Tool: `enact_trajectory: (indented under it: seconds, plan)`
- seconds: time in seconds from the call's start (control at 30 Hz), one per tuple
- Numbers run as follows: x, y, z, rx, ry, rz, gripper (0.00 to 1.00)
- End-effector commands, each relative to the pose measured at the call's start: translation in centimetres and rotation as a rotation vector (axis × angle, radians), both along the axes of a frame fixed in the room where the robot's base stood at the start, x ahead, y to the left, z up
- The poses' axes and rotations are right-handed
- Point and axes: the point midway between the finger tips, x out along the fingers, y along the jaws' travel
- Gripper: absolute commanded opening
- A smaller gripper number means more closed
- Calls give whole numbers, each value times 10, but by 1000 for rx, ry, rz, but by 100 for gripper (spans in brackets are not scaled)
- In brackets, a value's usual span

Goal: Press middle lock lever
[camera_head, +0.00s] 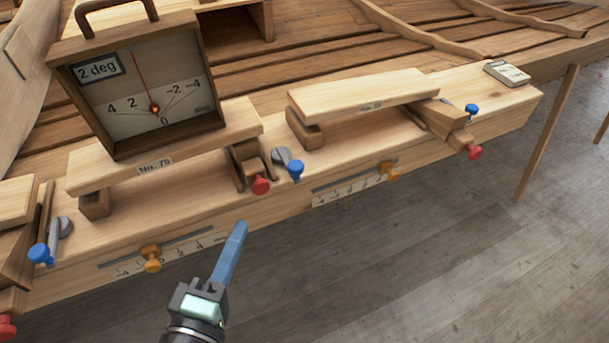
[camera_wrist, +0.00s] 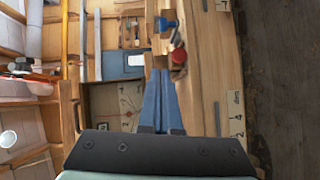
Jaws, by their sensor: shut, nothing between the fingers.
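The middle lock lever (camera_head: 283,158) appears to be the short grey lever with a blue knob (camera_head: 294,170), on the bench beside the No. 79 plank's right end. In the wrist view its blue knob (camera_wrist: 165,24) shows beyond my fingertips. A red knob (camera_head: 260,184) sits just left of it; it also shows in the wrist view (camera_wrist: 179,55). My gripper (camera_head: 239,227) is shut and empty, its blue fingers pointing up, in front of the bench's front edge in the head view. In the wrist view the fingertips (camera_wrist: 160,74) are apart from the blue knob.
A tilt gauge box (camera_head: 180,130) reading "2 deg" stands on the No. 79 plank (camera_head: 225,128). Orange sliders (camera_head: 151,258) (camera_head: 387,171) protrude from the front face. Other blue knobs (camera_head: 41,254) (camera_head: 471,109) stand left and right. Open floor (camera_head: 400,270) lies in front.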

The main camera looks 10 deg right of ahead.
Motion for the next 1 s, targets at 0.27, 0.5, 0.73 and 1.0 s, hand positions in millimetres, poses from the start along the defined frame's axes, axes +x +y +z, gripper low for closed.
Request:
enact_trajectory:
  seconds: [0.27,0.5,0.73,1.0]
  plan:
    - [-1,0,-1,-8,4,0,0]
    - [9,-3,-1,-8,2,-2,0]
    - [51,-17,-3,-8,1,-4,0]
    - [99,-38,-10,-7,4,-5,0]
